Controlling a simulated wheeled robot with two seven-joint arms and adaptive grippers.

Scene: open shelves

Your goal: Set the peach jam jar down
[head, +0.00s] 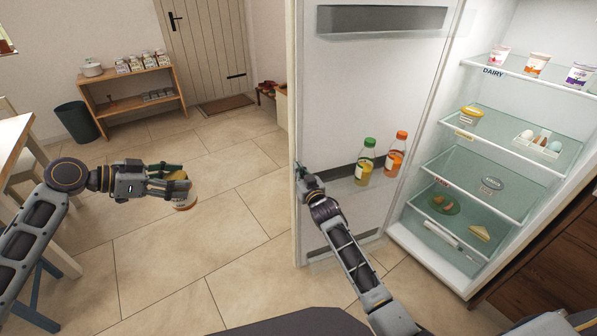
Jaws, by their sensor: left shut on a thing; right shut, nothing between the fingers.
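The peach jam jar (186,203) is in my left gripper (180,179), out over the tiled floor at the left. Its orange-yellow content and pale label show below the fingers, which hide part of the jar. The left gripper is shut on it, and the jar touches no surface that I can see. My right gripper (302,179) is shut and empty at the near edge of the open fridge door (345,85). I cannot tell whether it touches the door.
The fridge stands open at right, with dairy cups (537,64) on its top shelf and food below. Two bottles (366,160) stand in the door rack. A low wooden shelf (130,104) with jars, a dark bin (77,121) and a table (12,140) are at left. The middle floor is clear.

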